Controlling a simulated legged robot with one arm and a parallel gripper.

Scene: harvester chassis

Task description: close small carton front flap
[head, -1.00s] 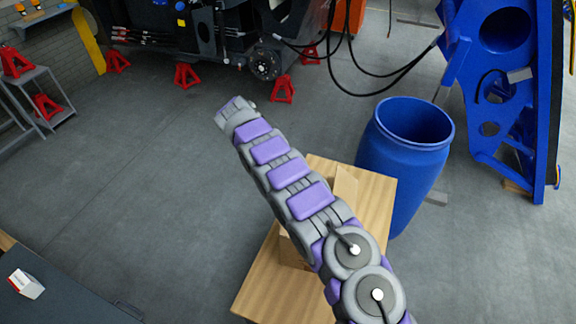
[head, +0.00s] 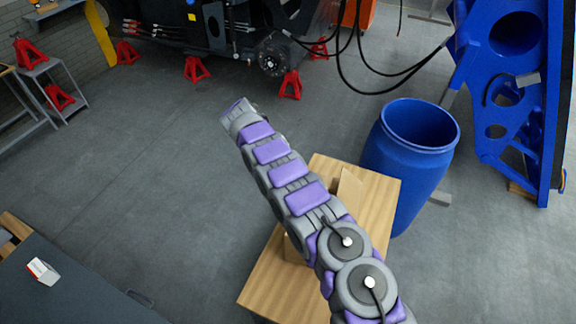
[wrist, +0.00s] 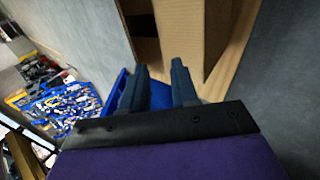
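A brown cardboard carton stands on a light wooden table (head: 268,290) in the head view. My arm hides most of it; one upright cardboard piece of the carton (head: 349,187) shows right of the arm. In the wrist view the carton (wrist: 182,35) fills the top middle, with tan panels and a dark gap at its left. I cannot tell which panel is the front flap. My gripper (wrist: 160,76) has its two dark fingers apart with nothing between them, pointing toward the carton's lower edge. I cannot tell whether a finger touches it.
A blue drum (head: 405,165) stands close behind the table. A large blue metal frame (head: 520,100) is at the right. Red jack stands (head: 197,69) and the dark chassis (head: 215,25) are at the back. A grey bench (head: 70,290) with a small white box is at lower left.

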